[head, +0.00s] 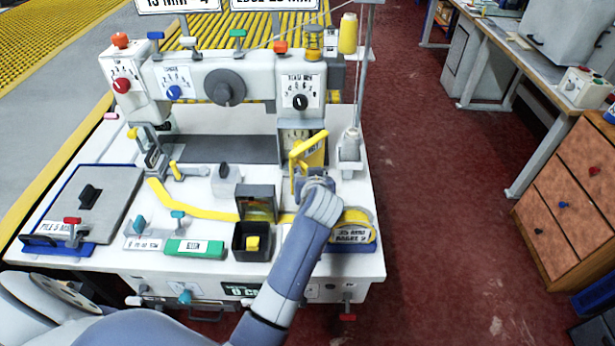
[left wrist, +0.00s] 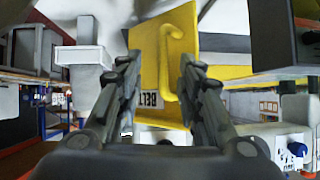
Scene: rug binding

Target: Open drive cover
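The drive cover is a yellow panel (head: 313,158) with a printed label, on the right column of the machine in the head view. In the left wrist view the cover (left wrist: 205,68) fills the middle, and its raised yellow handle bar (left wrist: 165,60) lies between my fingers. My left gripper (head: 308,181) is at the lower part of the cover, and my wrist hides part of that area. In the left wrist view the left gripper (left wrist: 158,88) has its two fingers apart, one on each side of the handle. Contact cannot be told. My right gripper is not in view.
A yellow tape roll (head: 354,228) sits right of my wrist. A dark open box (head: 256,203) stands to its left. Cone thread (head: 350,147) is on the right edge of the table. Red floor (head: 440,230) is free between the machine and the wooden drawers (head: 570,190).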

